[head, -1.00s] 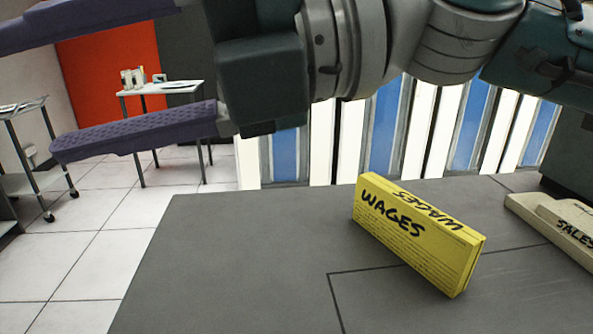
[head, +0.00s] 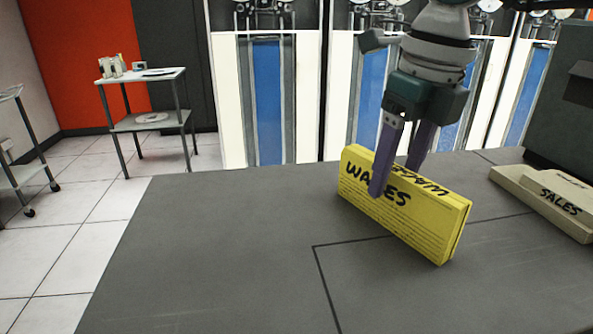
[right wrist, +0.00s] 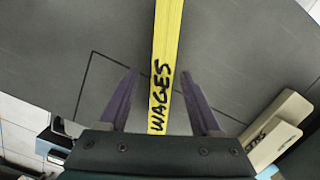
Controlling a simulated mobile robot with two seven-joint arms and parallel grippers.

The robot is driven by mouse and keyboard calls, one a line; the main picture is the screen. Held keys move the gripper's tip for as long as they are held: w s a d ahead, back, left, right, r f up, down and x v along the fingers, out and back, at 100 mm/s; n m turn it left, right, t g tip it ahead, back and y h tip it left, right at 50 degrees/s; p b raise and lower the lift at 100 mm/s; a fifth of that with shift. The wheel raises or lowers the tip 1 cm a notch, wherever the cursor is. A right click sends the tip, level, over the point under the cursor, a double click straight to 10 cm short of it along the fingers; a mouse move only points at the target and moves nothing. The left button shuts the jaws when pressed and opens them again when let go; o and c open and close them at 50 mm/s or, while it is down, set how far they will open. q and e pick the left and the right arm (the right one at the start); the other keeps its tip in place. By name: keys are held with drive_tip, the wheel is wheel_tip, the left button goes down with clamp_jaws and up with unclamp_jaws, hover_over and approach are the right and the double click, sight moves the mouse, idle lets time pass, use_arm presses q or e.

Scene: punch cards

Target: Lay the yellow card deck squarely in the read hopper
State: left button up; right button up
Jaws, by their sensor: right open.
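The yellow card deck (head: 410,218), marked WAGES, stands on its long narrow edge on the grey table, at an angle to the outline on the tabletop. My right gripper (head: 395,180) is open and points down over the deck. One purple finger is in front of its near face and the other is behind it, partly hidden. In the right wrist view, the deck (right wrist: 168,40) runs between the open fingers (right wrist: 160,74), with a gap on both sides. I cannot make out the read hopper for certain. My left gripper is not in view.
The grey table (head: 220,240) is clear to the left of the deck. A cream deck marked SALES (head: 545,200) lies at the right, beside a dark machine (head: 560,110). A small side table (head: 160,77) stands on the floor at the back left.

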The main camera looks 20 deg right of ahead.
sight(390, 189)
drive_tip(key=f, duration=0.3)
drive_tip(key=shift+w+f, duration=0.25)
drive_tip(key=shift+w, duration=0.1)
drive_tip(key=shift+c, duration=0.2)
clamp_jaws()
idle(0.3)
